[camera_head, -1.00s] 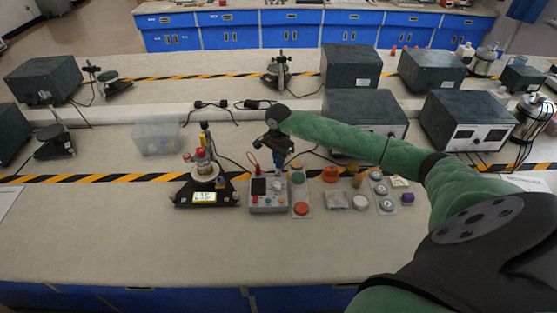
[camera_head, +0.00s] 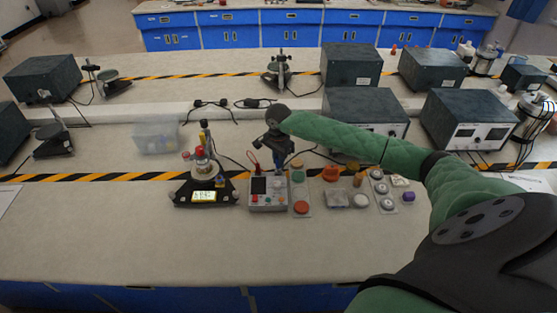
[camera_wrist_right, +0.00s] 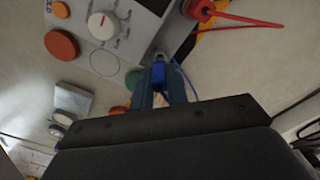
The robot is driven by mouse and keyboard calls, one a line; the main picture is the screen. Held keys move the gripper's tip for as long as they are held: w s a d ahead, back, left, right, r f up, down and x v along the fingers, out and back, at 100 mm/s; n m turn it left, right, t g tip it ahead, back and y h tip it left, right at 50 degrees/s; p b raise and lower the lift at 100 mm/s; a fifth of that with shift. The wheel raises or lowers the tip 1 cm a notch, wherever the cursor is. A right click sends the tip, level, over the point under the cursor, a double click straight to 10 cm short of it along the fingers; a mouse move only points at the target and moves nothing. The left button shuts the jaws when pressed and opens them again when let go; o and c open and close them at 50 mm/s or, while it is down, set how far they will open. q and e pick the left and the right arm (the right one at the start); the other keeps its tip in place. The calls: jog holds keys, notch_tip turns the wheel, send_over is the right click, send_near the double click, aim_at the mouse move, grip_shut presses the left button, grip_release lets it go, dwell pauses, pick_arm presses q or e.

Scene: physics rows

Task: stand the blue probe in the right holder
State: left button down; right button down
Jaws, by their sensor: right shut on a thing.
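My right gripper (camera_head: 279,160) is above the back right corner of the grey meter box (camera_head: 262,204), fingers pointing down. In the right wrist view my right gripper (camera_wrist_right: 160,84) is shut on the blue probe (camera_wrist_right: 159,73), whose blue cable trails to the right. A small grey ring-like holder (camera_wrist_right: 159,55) at the box's edge is right at the probe's end; I cannot tell whether the tip is inside it. The red probe (camera_wrist_right: 197,9) with its red cable stands at the other side of the box; it also shows in the head view (camera_head: 253,166). My left gripper is out of view.
A black instrument with a lit display (camera_head: 204,196) stands left of the box. Right of it are an orange-red button (camera_head: 301,207) and several small coloured parts. A clear bin (camera_head: 156,138) and large dark units (camera_head: 466,121) are behind.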

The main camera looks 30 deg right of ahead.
jog(key=shift+f+b, duration=1.35)
dwell(2.1)
jog(key=c, duration=1.1)
grip_release()
jog(key=shift+o, duration=0.2)
jog(key=shift+r, duration=0.1)
jog(key=shift+r+p, duration=0.55)
jog(key=shift+r, duration=3.1)
